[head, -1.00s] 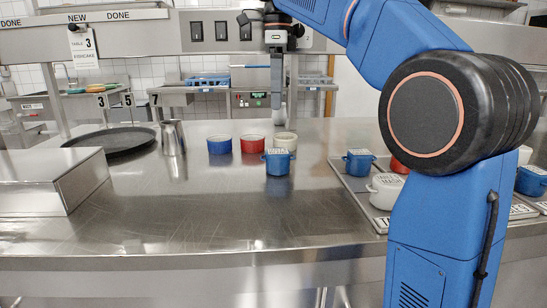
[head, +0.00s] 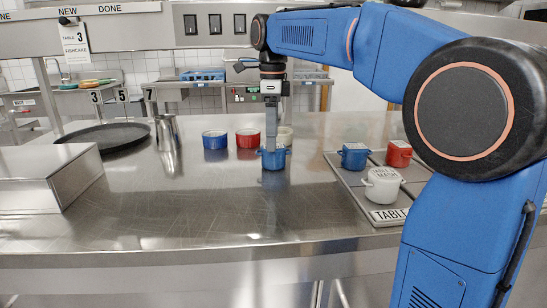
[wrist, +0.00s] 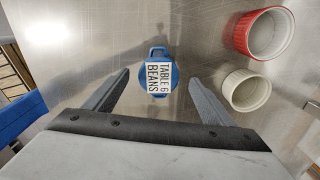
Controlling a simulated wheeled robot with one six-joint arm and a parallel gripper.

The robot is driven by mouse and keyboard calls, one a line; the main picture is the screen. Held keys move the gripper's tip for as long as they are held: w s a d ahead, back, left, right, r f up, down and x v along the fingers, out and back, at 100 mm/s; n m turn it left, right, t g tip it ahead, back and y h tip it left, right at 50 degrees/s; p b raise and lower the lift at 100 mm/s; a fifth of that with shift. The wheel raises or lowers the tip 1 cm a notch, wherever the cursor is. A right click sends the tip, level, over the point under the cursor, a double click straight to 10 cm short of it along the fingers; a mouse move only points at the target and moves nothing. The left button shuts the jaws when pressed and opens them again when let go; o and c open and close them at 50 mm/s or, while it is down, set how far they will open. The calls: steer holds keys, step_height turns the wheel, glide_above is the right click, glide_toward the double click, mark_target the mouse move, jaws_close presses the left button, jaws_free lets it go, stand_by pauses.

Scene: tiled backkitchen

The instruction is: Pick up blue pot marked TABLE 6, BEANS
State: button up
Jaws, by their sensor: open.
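The blue pot (head: 273,159) stands on the steel counter near the middle of the head view. In the wrist view the blue pot (wrist: 158,53) shows from above, with a white label reading TABLE 6 BEANS on its top and a handle at each end. My gripper (head: 271,145) points down over the pot, with its fingers in front of or around the pot's upper part. In the wrist view my gripper (wrist: 160,83) is open, one finger on each side of the pot, with visible gaps. Nothing is held.
A blue ramekin (head: 215,140), a red ramekin (head: 248,138) and a cream ramekin (head: 285,136) stand close by. A tray (head: 350,187) at right holds another blue pot (head: 354,156), a red pot (head: 399,154) and a white pot (head: 382,185).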

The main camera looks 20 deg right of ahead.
mark_target(274, 156)
steer(key=shift+s+f, duration=0.1)
steer(key=shift+f, duration=2.4)
steer(key=c, duration=1.4)
